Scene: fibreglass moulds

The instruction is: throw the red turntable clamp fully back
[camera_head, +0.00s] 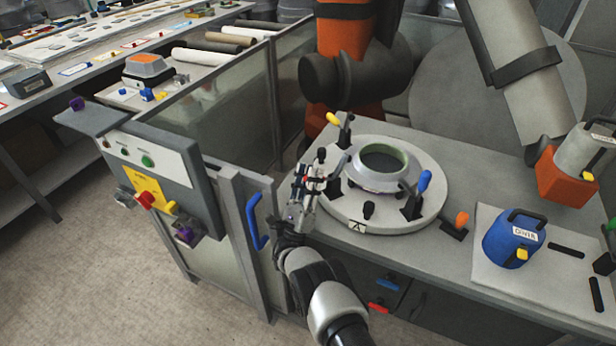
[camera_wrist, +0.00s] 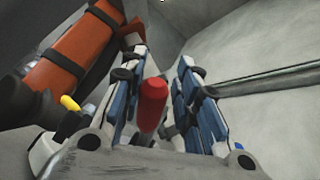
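The red clamp handle (camera_wrist: 152,104) stands between my fingers in the wrist view, closer to the left finger, with a gap to the right one. My gripper (camera_wrist: 160,85) is open around it. In the head view my gripper (camera_head: 308,188) is at the left edge of the round turntable (camera_head: 385,222), and it hides the red clamp there. A pale ring-shaped mould (camera_head: 372,180) with a green inner rim sits on the turntable. Clamps with a blue handle (camera_head: 425,181) and a yellow handle (camera_head: 333,118) stand around it.
An orange-handled clamp (camera_head: 461,220) stands right of the turntable. A blue container (camera_head: 512,240) stands on a pale board. An orange-and-black robot arm (camera_head: 350,65) rises behind. A control box (camera_head: 165,165) and a gate with a blue handle (camera_head: 256,225) are left.

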